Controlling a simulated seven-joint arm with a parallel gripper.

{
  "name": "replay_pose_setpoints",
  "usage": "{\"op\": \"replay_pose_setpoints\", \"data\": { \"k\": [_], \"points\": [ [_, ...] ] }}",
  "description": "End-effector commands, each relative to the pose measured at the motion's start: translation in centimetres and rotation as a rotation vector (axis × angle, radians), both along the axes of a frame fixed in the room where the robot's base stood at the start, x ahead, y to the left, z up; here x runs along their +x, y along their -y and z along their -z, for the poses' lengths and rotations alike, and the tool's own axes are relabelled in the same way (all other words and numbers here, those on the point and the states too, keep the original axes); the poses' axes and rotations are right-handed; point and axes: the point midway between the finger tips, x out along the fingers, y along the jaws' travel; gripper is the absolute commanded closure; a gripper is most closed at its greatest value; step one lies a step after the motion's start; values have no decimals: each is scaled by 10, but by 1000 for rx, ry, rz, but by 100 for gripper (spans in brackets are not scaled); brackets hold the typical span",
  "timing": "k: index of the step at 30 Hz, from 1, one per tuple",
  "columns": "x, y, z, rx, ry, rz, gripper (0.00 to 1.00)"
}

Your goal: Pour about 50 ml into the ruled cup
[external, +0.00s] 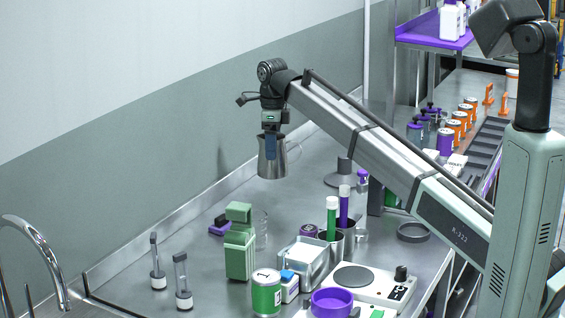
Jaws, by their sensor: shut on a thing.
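My gripper (270,146) is shut on a metal jug (274,162) and holds it up above the steel bench. The jug looks about upright, with a spout on its left and a handle on its right. Its contents are hidden by its wall. A clear glass cup (261,229) stands on the bench below the jug, just behind and right of a green container. It may be the ruled cup; its marks and any liquid in it are too small to make out. The jug is well above it and apart from it.
The green container (239,250) stands close to the clear cup. A metal pot (329,242) with green and purple tubes, a white scale (372,284) and a purple bowl (332,302) are at right. The bench's back left is clear.

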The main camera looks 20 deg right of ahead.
Motion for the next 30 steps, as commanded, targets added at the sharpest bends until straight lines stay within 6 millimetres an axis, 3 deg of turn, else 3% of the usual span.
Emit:
{"op": "replay_pose_setpoints", "data": {
  "k": [30],
  "points": [
    [-44,-86,17,0,1,-1209,61]
  ]
}}
